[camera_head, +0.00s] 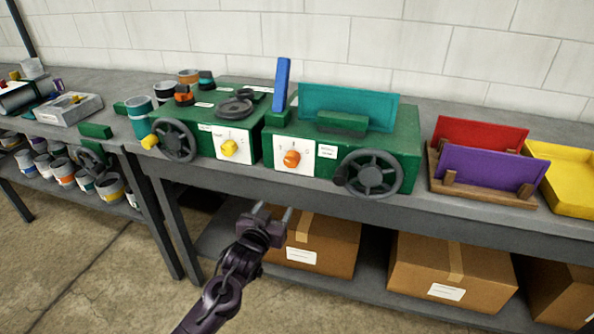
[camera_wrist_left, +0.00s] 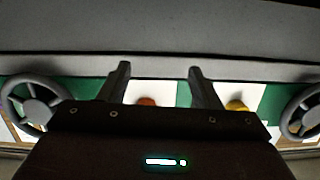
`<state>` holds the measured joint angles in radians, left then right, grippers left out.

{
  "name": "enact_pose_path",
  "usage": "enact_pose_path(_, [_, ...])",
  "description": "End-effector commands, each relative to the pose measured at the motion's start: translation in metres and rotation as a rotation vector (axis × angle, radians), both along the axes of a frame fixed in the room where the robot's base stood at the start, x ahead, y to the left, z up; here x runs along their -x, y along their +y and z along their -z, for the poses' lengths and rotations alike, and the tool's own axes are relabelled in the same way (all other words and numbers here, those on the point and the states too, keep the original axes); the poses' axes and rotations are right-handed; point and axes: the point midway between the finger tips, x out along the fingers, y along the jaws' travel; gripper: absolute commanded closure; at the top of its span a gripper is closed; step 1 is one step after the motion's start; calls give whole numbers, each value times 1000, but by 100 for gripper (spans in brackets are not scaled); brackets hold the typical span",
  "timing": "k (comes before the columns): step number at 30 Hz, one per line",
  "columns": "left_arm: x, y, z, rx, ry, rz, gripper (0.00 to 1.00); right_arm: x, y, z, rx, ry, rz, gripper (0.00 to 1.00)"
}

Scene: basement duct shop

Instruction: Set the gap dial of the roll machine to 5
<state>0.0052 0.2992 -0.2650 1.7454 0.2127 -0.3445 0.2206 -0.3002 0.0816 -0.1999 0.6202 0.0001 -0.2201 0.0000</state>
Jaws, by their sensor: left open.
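Two green machines stand side by side on the bench. The left machine (camera_head: 248,118) has a yellow dial (camera_head: 229,148) on a white panel and a grey handwheel (camera_head: 174,141). The right machine (camera_head: 405,140) has an orange dial (camera_head: 292,159) on a white panel and a larger handwheel (camera_head: 370,174). I cannot tell from labels which is the roll machine, nor read the dial numbers. My left gripper (camera_head: 272,211) is open and empty, below and in front of the panels, apart from both dials. The left wrist view shows the orange dial (camera_wrist_left: 146,101) and yellow dial (camera_wrist_left: 237,106). My right gripper is not in view.
A teal sheet (camera_head: 345,102) and a blue lever (camera_head: 282,84) rise from the right machine. A wooden rack (camera_head: 485,194) with red and purple sheets and a yellow tray (camera_head: 570,188) stand to the right. Cardboard boxes (camera_head: 420,268) lie on the lower shelf. The bench edge (camera_head: 330,197) runs below the dials.

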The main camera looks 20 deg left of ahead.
Motion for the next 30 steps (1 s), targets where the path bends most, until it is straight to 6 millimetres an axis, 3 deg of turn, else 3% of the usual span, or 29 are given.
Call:
enact_pose_path(1, [-2,-5,-34,15,-63,9,42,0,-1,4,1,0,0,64])
enact_pose_path(3, [-2,-9,-67,31,-123,16,42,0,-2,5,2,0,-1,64])
enact_pose_path(7, [-2,-13,-97,49,-175,22,42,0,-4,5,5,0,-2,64])
enact_pose_path(11, [-14,-14,-101,51,-181,21,42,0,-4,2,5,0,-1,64])
enact_pose_path(21, [-66,-16,-100,50,-178,22,42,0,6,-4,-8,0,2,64])
enact_pose_path(30, [-78,-16,-99,50,-178,23,42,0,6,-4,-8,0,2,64])
